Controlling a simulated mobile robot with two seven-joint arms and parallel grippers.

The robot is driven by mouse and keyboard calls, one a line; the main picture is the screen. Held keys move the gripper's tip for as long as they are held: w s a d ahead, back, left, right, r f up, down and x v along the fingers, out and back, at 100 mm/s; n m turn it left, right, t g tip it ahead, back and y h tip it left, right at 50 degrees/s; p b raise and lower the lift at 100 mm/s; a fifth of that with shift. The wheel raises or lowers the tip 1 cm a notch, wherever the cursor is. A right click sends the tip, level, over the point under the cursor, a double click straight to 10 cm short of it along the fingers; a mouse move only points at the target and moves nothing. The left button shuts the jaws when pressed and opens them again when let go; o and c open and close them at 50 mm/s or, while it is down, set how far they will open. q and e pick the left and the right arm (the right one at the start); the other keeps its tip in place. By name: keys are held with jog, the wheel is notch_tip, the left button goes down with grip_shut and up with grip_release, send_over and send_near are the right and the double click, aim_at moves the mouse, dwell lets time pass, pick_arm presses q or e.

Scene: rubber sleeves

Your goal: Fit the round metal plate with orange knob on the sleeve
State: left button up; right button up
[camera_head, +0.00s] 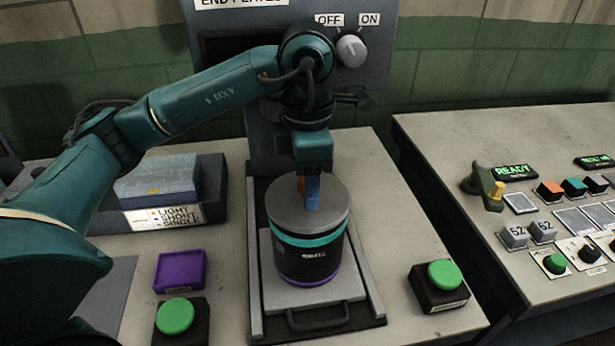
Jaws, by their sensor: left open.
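The round grey metal plate (318,222) lies on top of the sleeve (307,262), looking flat and covering its upper end. The sleeve is a black upright cylinder with a teal band near the top and a purple edge at the bottom. My left gripper (308,202) points straight down over the plate, its fingertips at the plate's middle. It is open. A bit of orange shows beside the blue finger, likely the knob, which is mostly hidden. Whether the fingers touch the knob I cannot tell. My right gripper is not in view.
The sleeve stands on a light sliding tray (272,298) with a front handle, between dark rails. A machine with an OFF/ON knob (351,49) stands behind. Green buttons (175,316) (444,274) flank the tray. A purple tray (180,270) is left; a control table (450,150) is right.

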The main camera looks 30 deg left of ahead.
pick_arm(q)
jog(key=shift+r, duration=0.25)
notch_tip(320, 180, up, 12)
jog(key=p, duration=0.2)
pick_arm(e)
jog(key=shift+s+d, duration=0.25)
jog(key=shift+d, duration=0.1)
pick_arm(q)
jog(key=shift+f, duration=0.1)
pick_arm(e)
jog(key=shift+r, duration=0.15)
